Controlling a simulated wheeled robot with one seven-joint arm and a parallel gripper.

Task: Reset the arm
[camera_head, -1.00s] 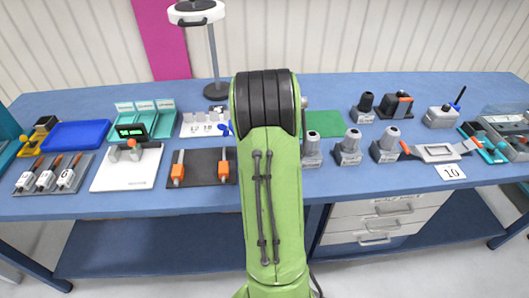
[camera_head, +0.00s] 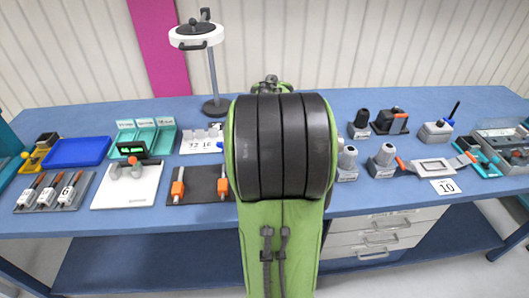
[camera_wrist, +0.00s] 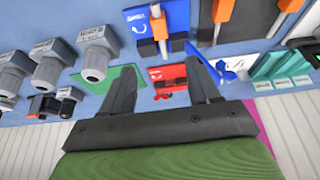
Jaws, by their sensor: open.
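I cannot tell how high above the bench the fingers are. In the head view my green arm with its large black joint fills the middle and hides the gripper and the bench centre behind it.
The blue bench (camera_head: 215,216) is crowded. On the left stand a blue tray (camera_head: 77,152), teal bins (camera_head: 143,134) and a white scale (camera_head: 128,188); a round lamp (camera_head: 196,36) rises behind.

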